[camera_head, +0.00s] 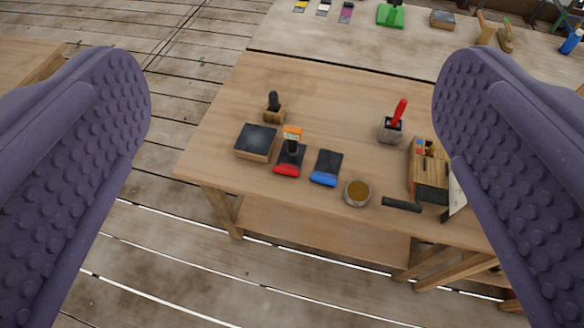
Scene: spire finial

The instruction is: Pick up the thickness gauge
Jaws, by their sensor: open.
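My gripper (291,85) is open and empty, its two purple, studded fingers wide apart at the left and right of the view. Between them, farther off and below, is a wooden workbench (335,95). No object on it is clearly recognisable as the thickness gauge at this size. A small orange-topped item with a dark body (292,134) stands at or on a dark pad with a red edge (287,168); it may be the gauge, but I cannot tell. The fingers touch nothing on the bench.
Nearby are a dark-topped block (256,141), a black-handled tool in a wooden block (273,105), a blue-edged pad (327,166), a round dish (357,193), a red-handled tool in a grey holder (396,117), a wooden box (429,165) and a black handle (402,204). Another bench stands behind.

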